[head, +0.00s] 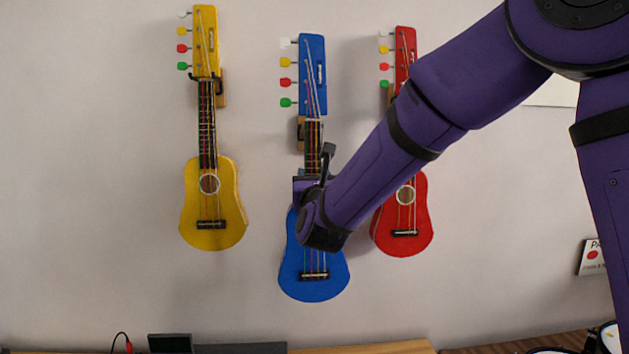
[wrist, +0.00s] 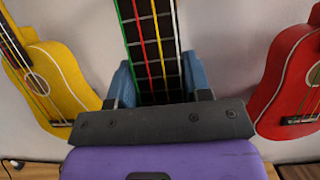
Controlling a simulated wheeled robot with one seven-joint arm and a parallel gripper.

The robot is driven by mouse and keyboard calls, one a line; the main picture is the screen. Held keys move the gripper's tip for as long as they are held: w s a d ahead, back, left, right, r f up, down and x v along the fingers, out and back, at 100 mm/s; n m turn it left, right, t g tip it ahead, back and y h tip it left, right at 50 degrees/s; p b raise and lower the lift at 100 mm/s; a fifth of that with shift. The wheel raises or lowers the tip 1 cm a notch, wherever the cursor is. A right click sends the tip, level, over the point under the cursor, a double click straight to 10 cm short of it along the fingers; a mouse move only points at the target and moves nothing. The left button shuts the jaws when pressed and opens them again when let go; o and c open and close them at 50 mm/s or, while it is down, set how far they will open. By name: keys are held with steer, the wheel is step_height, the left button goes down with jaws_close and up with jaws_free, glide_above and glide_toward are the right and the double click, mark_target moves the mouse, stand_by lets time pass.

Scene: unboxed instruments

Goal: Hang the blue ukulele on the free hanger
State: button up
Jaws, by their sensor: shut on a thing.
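The blue ukulele (head: 313,278) is upright in front of the wall, between the yellow and red ukuleles. My gripper (head: 318,176) is shut on its neck, just above the body. In the wrist view the dark fretted neck with coloured strings (wrist: 150,45) lies between the two blue-grey fingers of my gripper (wrist: 158,85). The free hanger's wooden block (head: 300,134) shows behind the neck, just below the blue headstock (head: 313,75). I cannot tell whether the neck sits in its prongs. My wrist covers part of the blue body.
The yellow ukulele (head: 212,205) hangs at the left on its own hanger (head: 221,88). The red ukulele (head: 402,225) hangs close at the right, partly behind my arm. A wooden surface (head: 385,347) with dark items runs along the bottom. Bare wall separates the blue and yellow ukuleles.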

steer(key=w+f, duration=0.2)
steer(key=w, duration=0.7)
stand_by(0.4)
stand_by(0.4)
steer(key=shift+w, duration=0.4)
steer(key=shift+s+f, duration=0.1)
steer(key=shift+f, duration=0.05)
stand_by(1.3)
steer(key=o, duration=1)
steer(key=shift+f, duration=0.1)
